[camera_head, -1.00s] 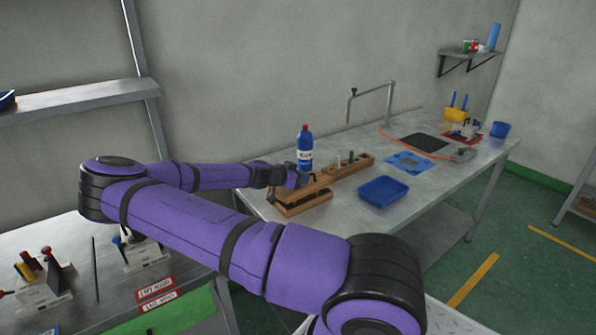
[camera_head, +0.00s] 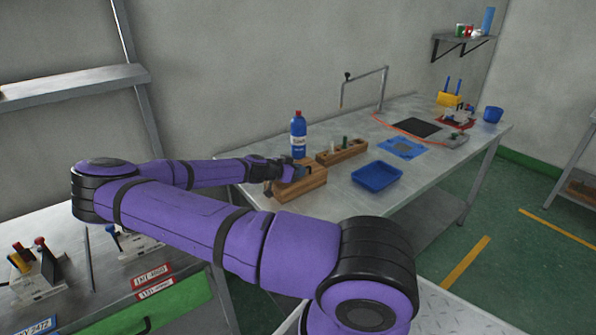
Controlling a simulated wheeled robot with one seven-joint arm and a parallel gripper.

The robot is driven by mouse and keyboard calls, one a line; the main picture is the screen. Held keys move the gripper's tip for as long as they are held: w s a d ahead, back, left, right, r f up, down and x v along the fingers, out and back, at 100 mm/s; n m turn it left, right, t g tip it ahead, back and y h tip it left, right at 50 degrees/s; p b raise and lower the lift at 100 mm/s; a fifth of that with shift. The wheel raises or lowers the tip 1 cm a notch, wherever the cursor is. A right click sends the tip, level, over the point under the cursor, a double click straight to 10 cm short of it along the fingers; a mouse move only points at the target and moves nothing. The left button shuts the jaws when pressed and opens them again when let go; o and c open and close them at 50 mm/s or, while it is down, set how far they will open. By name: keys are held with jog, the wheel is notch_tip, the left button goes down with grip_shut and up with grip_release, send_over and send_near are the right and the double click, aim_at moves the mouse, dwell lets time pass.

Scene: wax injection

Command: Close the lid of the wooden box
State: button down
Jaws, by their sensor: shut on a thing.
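The wooden box (camera_head: 303,191) sits at the near left end of the metal workbench (camera_head: 345,217). It looks like a solid brown block, with its lid down or nearly down on it; any small gap is too fine to tell. My gripper (camera_head: 292,172) is at the top of the box, reaching in from the left, and is shut on what looks like the lid. The fingertips are small and partly hidden, so the exact grip is unclear. A small dark part (camera_head: 268,188) shows at the box's left end.
A blue bottle (camera_head: 298,135) stands close behind my gripper. A wooden rack (camera_head: 342,152) with small bottles lies behind and to the right of the box. A blue tray (camera_head: 377,176) is to the right. A lower table (camera_head: 180,248) with tool blocks is at the left.

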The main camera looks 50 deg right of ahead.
jog(key=c, duration=1.2)
grip_release()
jog(key=shift+s+f, duration=0.1)
jog(key=shift+a, duration=0.1)
jog(key=v, duration=1)
jog(key=shift+a, duration=0.25)
